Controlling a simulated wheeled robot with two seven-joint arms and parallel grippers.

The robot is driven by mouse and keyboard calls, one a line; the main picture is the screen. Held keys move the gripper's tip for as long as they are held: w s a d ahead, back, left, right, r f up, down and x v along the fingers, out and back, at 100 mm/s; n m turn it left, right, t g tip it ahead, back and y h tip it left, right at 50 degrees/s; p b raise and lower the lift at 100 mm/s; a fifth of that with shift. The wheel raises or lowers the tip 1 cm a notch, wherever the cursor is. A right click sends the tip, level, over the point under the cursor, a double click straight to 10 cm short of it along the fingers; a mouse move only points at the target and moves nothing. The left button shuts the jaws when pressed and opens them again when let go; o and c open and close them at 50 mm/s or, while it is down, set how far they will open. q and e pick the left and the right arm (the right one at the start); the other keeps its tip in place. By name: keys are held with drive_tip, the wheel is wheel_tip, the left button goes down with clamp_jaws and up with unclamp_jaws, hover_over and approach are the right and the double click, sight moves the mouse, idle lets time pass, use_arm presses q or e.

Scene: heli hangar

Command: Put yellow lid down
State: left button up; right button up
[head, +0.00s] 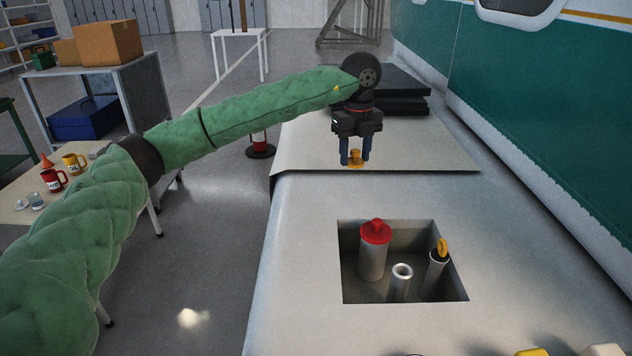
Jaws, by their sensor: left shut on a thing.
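My left gripper (355,157) is shut on the small yellow lid (356,162). It holds the lid over the near part of a beige mat (420,150) on the grey surface. Whether the lid touches the mat I cannot tell. Nearer, a square recess (350,285) holds a cylinder with a red cap (375,231), an open pipe (401,276) with no lid on it, and a dark-topped tube with a yellow piece (442,248). My right gripper is not in view.
Black flat cases (405,106) lie at the mat's back. A green and white helicopter wall (540,90) rises on the right. A side table at left holds red and yellow oil cans (73,163). The mat's right part is clear.

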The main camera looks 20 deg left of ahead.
use_arm(q)
hover_over(313, 191)
wheel_tip(313, 191, down, 7)
drive_tip(key=shift+w+r, duration=0.1)
drive_tip(key=shift+r, duration=0.1)
drive_tip(key=shift+a+f, duration=0.1)
drive_tip(key=shift+f, duration=0.5)
wheel_tip(313, 191, down, 3)
drive_tip(key=shift+r, duration=0.1)
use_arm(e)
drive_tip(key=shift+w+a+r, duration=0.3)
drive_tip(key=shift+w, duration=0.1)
use_arm(q)
drive_tip(key=shift+b, duration=0.3)
drive_tip(key=o, duration=0.9)
drive_tip(key=shift+o, duration=0.3)
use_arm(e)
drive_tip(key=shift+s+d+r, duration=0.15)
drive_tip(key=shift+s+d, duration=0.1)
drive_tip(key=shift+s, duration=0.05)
